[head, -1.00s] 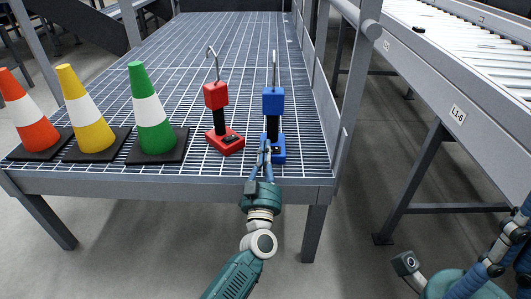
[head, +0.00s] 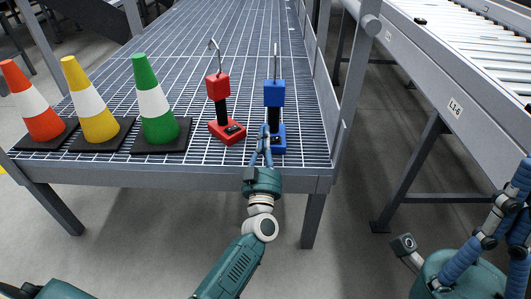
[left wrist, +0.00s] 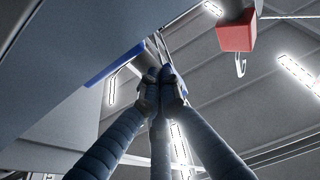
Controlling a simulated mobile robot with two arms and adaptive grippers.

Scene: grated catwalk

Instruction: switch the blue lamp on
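The blue lamp (head: 274,94) stands upright near the front right of the grated platform. It has a blue head, a dark stem, a hook on top and a blue base. My left gripper (head: 264,130) is shut, its fingertips in front of the lamp's base and lower stem. Whether they touch the lamp I cannot tell. They hide part of the base, and no switch shows there. In the left wrist view the fingertips (left wrist: 161,78) are together with nothing visible between them, beside a blue edge. My right gripper (head: 490,235) is partly cut off at the right.
A red lamp (head: 218,88) with a dark switch on its base stands just left of the blue one. Green (head: 153,98), yellow (head: 90,98) and orange (head: 32,100) cones stand further left. A railing (head: 345,100) and roller conveyor (head: 470,50) lie right. The platform behind is clear.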

